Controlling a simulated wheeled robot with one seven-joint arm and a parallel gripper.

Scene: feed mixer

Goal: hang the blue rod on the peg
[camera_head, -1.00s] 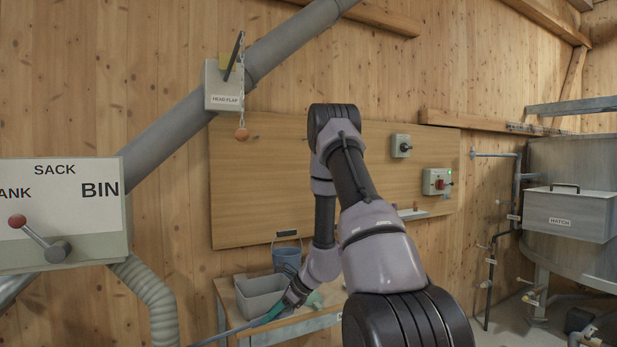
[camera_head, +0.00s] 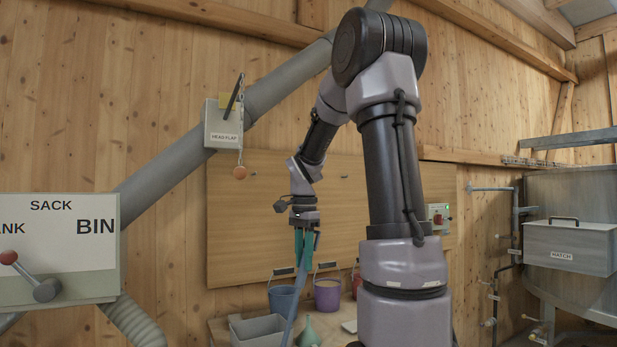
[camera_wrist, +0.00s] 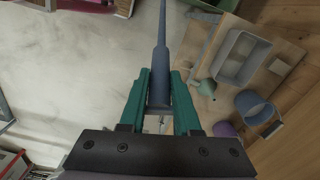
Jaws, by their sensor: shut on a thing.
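My gripper (camera_head: 305,250) points down in front of the wooden board on the wall. Its green fingers are shut on the blue rod (camera_head: 293,305), whose lower part slants down past the bench and out of the picture. In the wrist view the rod (camera_wrist: 161,45) lies between the fingertips (camera_wrist: 160,100) and runs away from them, narrowing.
The bench below holds a grey tray (camera_head: 240,337), a blue bucket (camera_head: 281,300), a purple bucket (camera_head: 327,296) and a green funnel (camera_head: 308,334).

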